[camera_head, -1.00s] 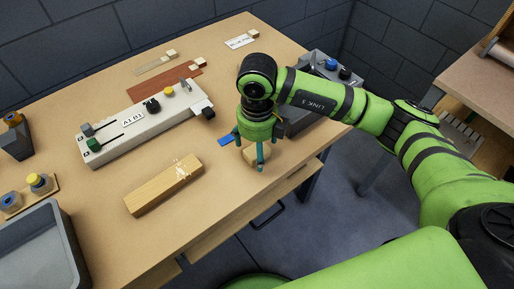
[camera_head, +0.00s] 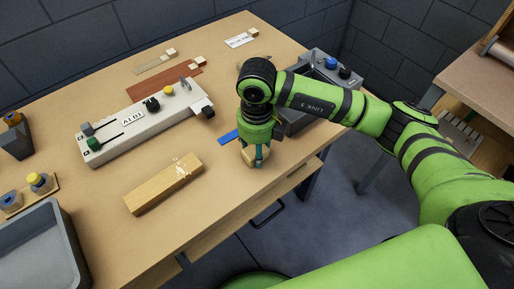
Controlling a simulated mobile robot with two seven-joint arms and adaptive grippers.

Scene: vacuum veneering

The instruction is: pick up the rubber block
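A small tan block (camera_head: 249,158) sits on the tabletop near the front edge, under my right gripper; I take it to be the rubber block. My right gripper (camera_head: 257,155) points down over it. One teal finger lies against the block's near side, and the gripper looks shut on it. The far finger and the block's top are mostly hidden by the hand. The block looks to be at table level; I cannot tell whether it is lifted. My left gripper is not in view.
A long wooden block (camera_head: 160,187) lies left of my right gripper. A blue strip (camera_head: 230,138) lies just behind it. A white control unit (camera_head: 145,122) stands further back. A grey tray (camera_head: 40,245) is at the front left. A dark grey bin (camera_head: 300,120) stands close to my right.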

